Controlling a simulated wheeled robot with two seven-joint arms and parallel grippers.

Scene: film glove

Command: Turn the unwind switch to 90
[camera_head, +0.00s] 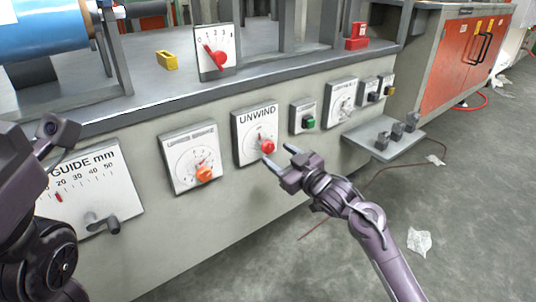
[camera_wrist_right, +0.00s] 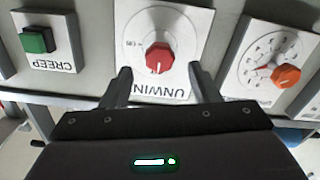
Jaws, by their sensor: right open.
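The unwind switch is a red knob (camera_head: 267,146) on a white plate (camera_head: 243,122) marked UNWIND, on the front of the grey machine. My right gripper (camera_head: 280,156) is open in front of this plate, just below and right of the knob. In the right wrist view the picture is upside down. There the red knob (camera_wrist_right: 158,58) lies between and beyond the two open fingers (camera_wrist_right: 160,78), with nothing held. The fingers hide part of the plate's lettered edge. Of my left arm only dark links show at the left; its gripper does not show.
An orange knob plate (camera_head: 178,173) is left of the unwind plate. A green CREEP button (camera_head: 310,122) is right of it. A GUIDE mm plate (camera_head: 85,185) with a crank is far left. A grey pedal shelf (camera_head: 365,138) juts out at right.

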